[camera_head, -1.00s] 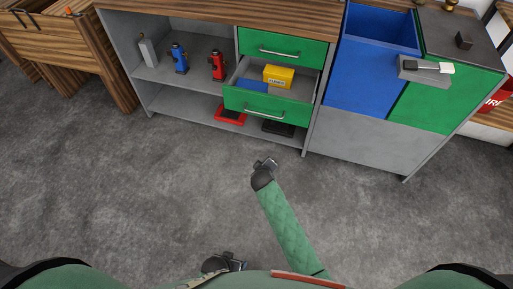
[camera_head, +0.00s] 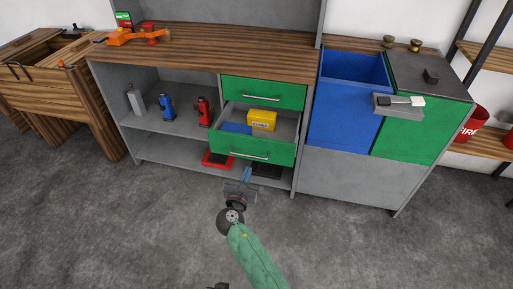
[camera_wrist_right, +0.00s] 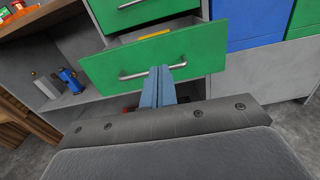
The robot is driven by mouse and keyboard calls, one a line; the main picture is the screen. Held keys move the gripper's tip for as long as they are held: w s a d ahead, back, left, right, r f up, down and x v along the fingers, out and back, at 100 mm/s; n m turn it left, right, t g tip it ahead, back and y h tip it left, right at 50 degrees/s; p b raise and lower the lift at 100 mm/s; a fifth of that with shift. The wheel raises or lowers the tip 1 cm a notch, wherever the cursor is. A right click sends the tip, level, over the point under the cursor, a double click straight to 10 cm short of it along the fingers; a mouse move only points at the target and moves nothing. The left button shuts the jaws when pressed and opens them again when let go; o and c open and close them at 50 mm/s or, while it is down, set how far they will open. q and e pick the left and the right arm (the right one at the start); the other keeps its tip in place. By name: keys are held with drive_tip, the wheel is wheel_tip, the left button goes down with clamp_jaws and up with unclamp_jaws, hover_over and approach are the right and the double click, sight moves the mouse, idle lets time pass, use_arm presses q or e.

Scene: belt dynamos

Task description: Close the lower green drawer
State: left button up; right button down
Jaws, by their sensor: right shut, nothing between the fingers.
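The lower green drawer (camera_head: 222,141) is pulled open below the shut upper green drawer (camera_head: 264,92). Its silver handle (camera_head: 249,156) runs across the front. It holds a yellow box (camera_head: 262,120) and a flat blue item (camera_head: 237,128). My right gripper (camera_head: 248,173) is shut and empty, just in front of and below that handle. In the right wrist view, its blue fingers (camera_wrist_right: 161,77) point at the drawer front (camera_wrist_right: 196,50) and overlap the handle (camera_wrist_right: 134,76); I cannot tell whether they touch. A dark bit at the head view's bottom edge may be my left gripper (camera_head: 218,286).
Blue and red bottles (camera_head: 167,107) stand on the shelf to the left. A red tray (camera_head: 217,159) lies on the shelf below the drawer. A blue bin (camera_head: 345,110) and a grey cabinet front (camera_head: 345,178) stand right. The floor in front is clear.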

sight(259, 141)
drive_tip(key=p+x, duration=0.1)
drive_tip(key=x, duration=1.2)
drive_tip(key=shift+w+d, duration=0.1)
drive_tip(key=shift+w, duration=0.2)
use_arm(q)
wheel_tip(259, 141, up, 6)
drive_tip(key=shift+s+a+r+g, duration=0.25)
drive_tip(key=shift+s+g, duration=0.05)
drive_tip(key=shift+s, duration=0.1)
use_arm(e)
drive_tip(key=shift+w, duration=0.15)
